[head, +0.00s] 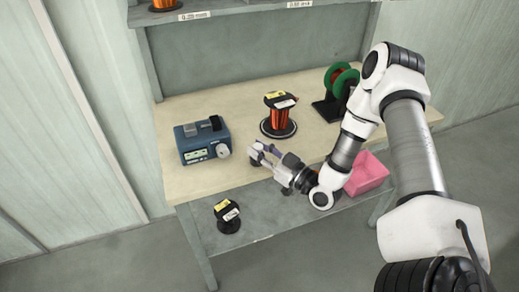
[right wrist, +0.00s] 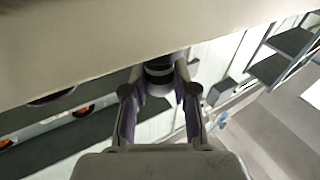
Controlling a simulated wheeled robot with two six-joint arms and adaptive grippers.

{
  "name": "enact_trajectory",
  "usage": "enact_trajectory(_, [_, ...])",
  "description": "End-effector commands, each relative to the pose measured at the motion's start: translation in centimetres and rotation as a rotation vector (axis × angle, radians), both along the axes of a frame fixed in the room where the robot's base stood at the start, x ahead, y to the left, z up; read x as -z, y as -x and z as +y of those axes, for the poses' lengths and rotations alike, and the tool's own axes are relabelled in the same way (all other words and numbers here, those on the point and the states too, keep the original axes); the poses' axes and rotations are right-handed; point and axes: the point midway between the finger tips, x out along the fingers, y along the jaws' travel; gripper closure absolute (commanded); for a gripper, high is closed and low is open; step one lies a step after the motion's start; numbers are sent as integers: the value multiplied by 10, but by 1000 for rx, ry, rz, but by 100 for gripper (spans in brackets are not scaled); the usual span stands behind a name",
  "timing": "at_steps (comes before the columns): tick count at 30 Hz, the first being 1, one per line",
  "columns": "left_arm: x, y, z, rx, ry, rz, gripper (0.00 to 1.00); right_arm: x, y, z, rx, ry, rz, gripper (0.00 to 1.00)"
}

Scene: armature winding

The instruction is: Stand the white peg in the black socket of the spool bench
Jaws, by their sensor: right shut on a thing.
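My right gripper (head: 259,151) reaches in from the right to the front part of the bench top (head: 187,184). In the right wrist view, the right gripper (right wrist: 160,96) is shut on a short round thing with a light band between dark parts. I take the light band to be the white peg (right wrist: 158,69). In the head view the fingers hide most of it. A small dark shape shows just under the fingertips; I cannot tell whether it is the black socket, nor whether the peg is in it. My left gripper is not in view.
A blue device (head: 201,141) stands left of the gripper. A copper wire spool (head: 278,117) stands behind it. A green spool (head: 341,78) is at the back right. A pink bin (head: 367,174) is at the right, and a black spool (head: 227,216) is on the lower shelf.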

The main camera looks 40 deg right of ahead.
Motion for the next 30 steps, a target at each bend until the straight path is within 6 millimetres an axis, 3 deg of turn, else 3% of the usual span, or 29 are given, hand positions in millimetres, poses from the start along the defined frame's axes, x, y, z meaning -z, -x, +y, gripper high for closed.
enact_trajectory(4, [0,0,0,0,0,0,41,0,0,0,0,0,0,100])
enact_trajectory(5, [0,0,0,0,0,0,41,0,0,0,0,0,0,69])
enact_trajectory(7, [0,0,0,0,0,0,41,0,0,0,0,0,0,45])
enact_trajectory(19, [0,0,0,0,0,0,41,1,5,-3,3,-2,1,44])
enact_trajectory(30, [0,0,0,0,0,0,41,8,72,-24,9,-7,1,44])
